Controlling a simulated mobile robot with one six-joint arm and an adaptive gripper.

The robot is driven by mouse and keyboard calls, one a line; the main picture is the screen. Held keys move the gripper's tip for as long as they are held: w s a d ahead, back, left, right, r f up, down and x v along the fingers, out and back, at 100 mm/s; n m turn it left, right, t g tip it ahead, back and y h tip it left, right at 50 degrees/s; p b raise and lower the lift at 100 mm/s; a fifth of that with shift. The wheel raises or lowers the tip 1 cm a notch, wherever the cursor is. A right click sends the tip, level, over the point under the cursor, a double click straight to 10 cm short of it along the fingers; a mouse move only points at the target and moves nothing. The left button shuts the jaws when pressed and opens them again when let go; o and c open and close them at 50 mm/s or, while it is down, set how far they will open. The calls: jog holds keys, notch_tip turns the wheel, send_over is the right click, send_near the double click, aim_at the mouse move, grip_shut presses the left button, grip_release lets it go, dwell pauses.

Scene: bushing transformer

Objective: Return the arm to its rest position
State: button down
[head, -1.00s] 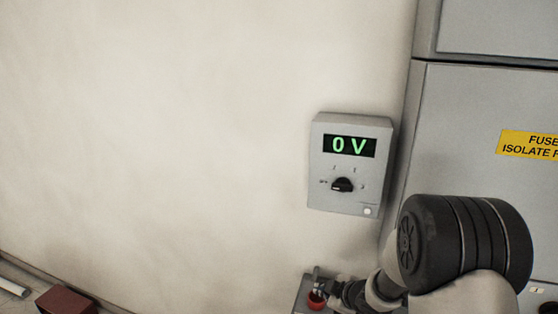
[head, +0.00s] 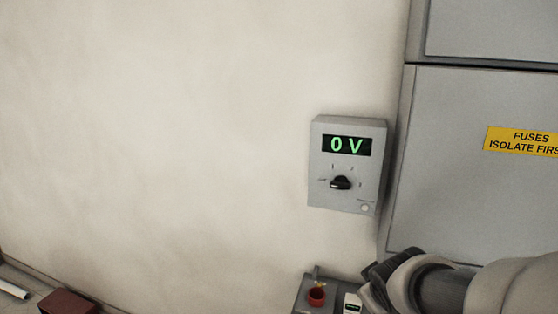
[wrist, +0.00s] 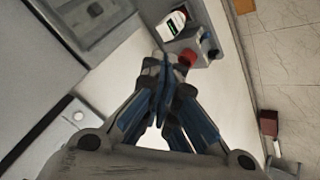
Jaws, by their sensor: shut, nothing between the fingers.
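My arm enters the head view from the lower right, in front of the grey cabinet, and its end is cut off or hidden behind its own links there. In the wrist view my gripper (wrist: 172,62) is shut, with its fingertips together and nothing between them. Past the fingertips in that view is a grey box with a red round part (wrist: 187,57) and a white device with a dark screen (wrist: 172,25). I cannot tell the exact gap between fingertips and box.
A wall meter (head: 347,165) reads 0 V and has a black knob. The grey cabinet (head: 470,100) carries a yellow label (head: 522,141). Below the meter is a box with a red round part (head: 317,296). A dark red block (head: 65,302) lies at lower left.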

jog(key=s+a+r+m+g+y, duration=0.1)
jog(key=s+a+m, duration=0.1)
jog(key=s, duration=0.9)
jog(key=s+a+r+m+g+b, duration=0.1)
jog(key=s+a+m+g, duration=0.1)
jog(key=s, duration=1)
jog(key=shift+s+a+m+y, duration=0.3)
jog(key=shift+a+m+y, duration=0.1)
jog(key=shift+a+m, duration=0.55)
jog(key=c, duration=2.4)
grip_release()
